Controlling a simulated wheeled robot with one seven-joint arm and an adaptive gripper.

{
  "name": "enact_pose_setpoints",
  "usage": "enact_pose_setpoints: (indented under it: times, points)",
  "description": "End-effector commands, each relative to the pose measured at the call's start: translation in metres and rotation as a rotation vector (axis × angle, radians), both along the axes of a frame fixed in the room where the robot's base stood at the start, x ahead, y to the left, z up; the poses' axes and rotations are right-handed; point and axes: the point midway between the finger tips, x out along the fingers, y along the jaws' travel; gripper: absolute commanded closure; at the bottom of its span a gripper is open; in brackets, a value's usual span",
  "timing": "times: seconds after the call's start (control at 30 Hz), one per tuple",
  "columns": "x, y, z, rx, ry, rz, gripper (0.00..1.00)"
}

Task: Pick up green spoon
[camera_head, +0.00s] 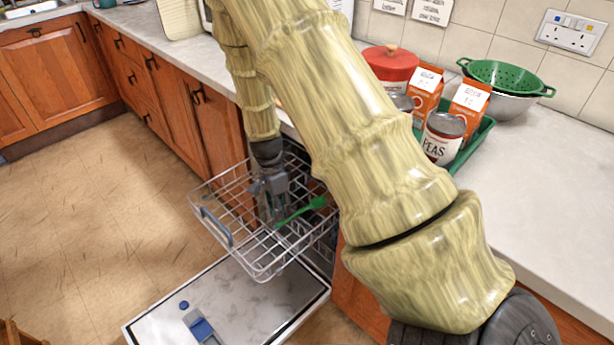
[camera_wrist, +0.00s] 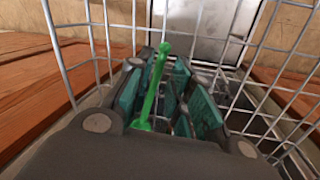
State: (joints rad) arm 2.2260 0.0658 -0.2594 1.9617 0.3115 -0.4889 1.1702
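The green spoon (camera_head: 301,211) is in the pulled-out wire dishwasher basket (camera_head: 232,222), at a slant, its wide end toward the right. My gripper (camera_head: 270,214) points down into the basket, close to the spoon's left end. In the wrist view the spoon (camera_wrist: 153,88) runs lengthwise between the teal-padded fingers of my gripper (camera_wrist: 168,92), nearer the left finger. A gap shows between the fingers, so the gripper looks open. Whether a pad touches the spoon is not clear.
Basket wires surround my gripper, and the open dishwasher door (camera_head: 235,305) lies below. On the counter (camera_head: 545,195) stand a green tray (camera_head: 478,143) with cartons and a peas can (camera_head: 441,138), a red lidded pot (camera_head: 390,63) and a green colander (camera_head: 505,75). Floor at left is clear.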

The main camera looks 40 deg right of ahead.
Motion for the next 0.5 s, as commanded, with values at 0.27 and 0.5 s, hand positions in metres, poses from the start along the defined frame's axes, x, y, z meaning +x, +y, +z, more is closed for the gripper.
enact_pose_setpoints:
  times: [0.27,0.5]
  points:
    - [-0.005,0.001,-0.031,0.0,0.001,0.0,0.79]
    - [-0.005,0.001,-0.032,0.0,0.001,0.0,0.82]
